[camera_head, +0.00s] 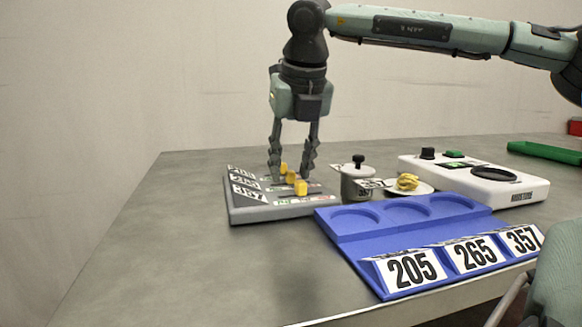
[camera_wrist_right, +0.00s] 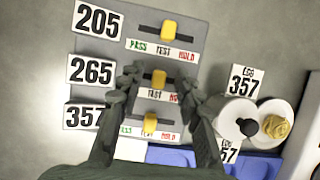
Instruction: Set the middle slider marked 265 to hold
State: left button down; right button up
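The grey slider panel (camera_head: 265,211) has three rows marked 205, 265 and 357, each with a yellow knob. In the right wrist view, the 265 label (camera_wrist_right: 92,71) marks the middle row. Its yellow knob (camera_wrist_right: 159,77) stands near TEST; part of that row's lettering is hidden by my fingers. The 205 knob (camera_wrist_right: 170,32) and 357 knob (camera_wrist_right: 150,120) also stand near TEST. My right gripper (camera_head: 291,172) points down over the panel, open. In the wrist view, its fingers stand either side of the middle knob with gaps. My left gripper is not in view.
Right of the panel stand a lidded grey pot (camera_head: 357,186) with a 357 tag and a plate with a yellow lump (camera_head: 407,182). A blue tray (camera_head: 350,243) with number cards lies in front, a white scale unit (camera_head: 530,190) behind. The table's left side is clear.

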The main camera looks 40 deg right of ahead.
jog(key=shift+f, duration=0.1)
grip_shut()
dwell(0.3)
jog(key=shift+s+d+b, duration=0.2)
jog(key=shift+s+d, duration=0.1)
jog(key=shift+d, duration=0.3)
jog(key=shift+s+d+b, duration=0.2)
jog(key=shift+s+d, duration=0.05)
jog(key=shift+d, duration=0.3)
grip_release()
jog(key=shift+d, duration=0.1)
jog(key=v, duration=1.2)
